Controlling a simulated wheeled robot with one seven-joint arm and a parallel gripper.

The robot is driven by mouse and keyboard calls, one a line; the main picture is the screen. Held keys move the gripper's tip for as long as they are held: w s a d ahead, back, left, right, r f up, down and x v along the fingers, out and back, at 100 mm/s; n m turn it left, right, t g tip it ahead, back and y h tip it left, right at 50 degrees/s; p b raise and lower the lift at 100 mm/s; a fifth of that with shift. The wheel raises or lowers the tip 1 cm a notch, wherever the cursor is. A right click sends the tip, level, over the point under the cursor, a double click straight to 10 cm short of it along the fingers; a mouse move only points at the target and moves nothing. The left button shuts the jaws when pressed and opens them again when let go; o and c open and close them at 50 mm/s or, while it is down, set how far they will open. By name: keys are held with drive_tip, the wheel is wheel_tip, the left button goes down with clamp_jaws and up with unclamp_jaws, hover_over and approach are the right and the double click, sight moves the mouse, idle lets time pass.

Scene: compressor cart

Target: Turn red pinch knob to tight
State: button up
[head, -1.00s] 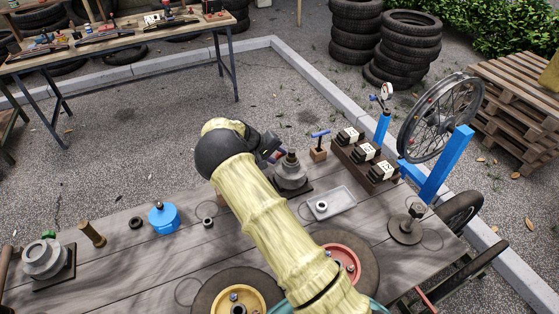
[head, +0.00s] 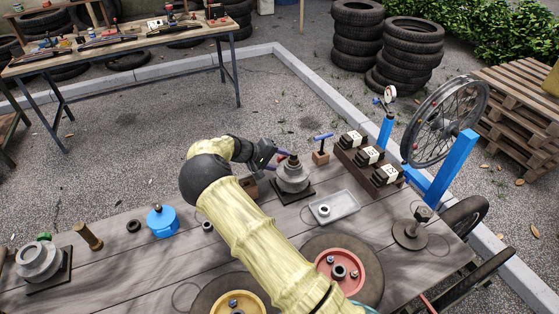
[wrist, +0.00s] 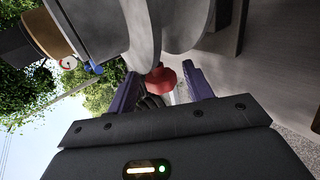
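The red pinch knob (wrist: 160,82) shows in the wrist view at the side of a grey metal body. It lies between the two dark purple fingers, with gaps on both sides. My gripper (wrist: 161,70) is open.
A blue T-handle (head: 322,138) on a wooden block stands close behind the fixture. A grey tray (head: 334,207) lies in front right. A similar fixture (head: 39,261) with a green knob, and a blue canister (head: 161,221), stand left. A wooden box (head: 249,187) sits below the gripper.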

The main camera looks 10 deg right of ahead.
idle(0.3)
drive_tip(key=b+v, duration=0.1)
drive_tip(key=v, duration=1.6)
drive_tip(key=shift+a, duration=0.2)
drive_tip(key=shift+d+r, duration=0.1)
drive_tip(key=shift+d, duration=0.05)
wheel_tip(320, 180, up, 8)
drive_tip(key=g+y+p, duration=0.3)
drive_tip(key=y+p, duration=0.2)
drive_tip(key=y, duration=0.5)
hover_over(281, 158)
drive_tip(key=f, duration=0.6)
drive_tip(key=f+p, duration=0.1)
drive_tip(key=f, duration=1)
drive_tip(key=shift+w+d+f+p, duration=0.15)
drive_tip(key=shift+d+f+p, duration=0.15)
drive_tip(key=shift+d, duration=0.05)
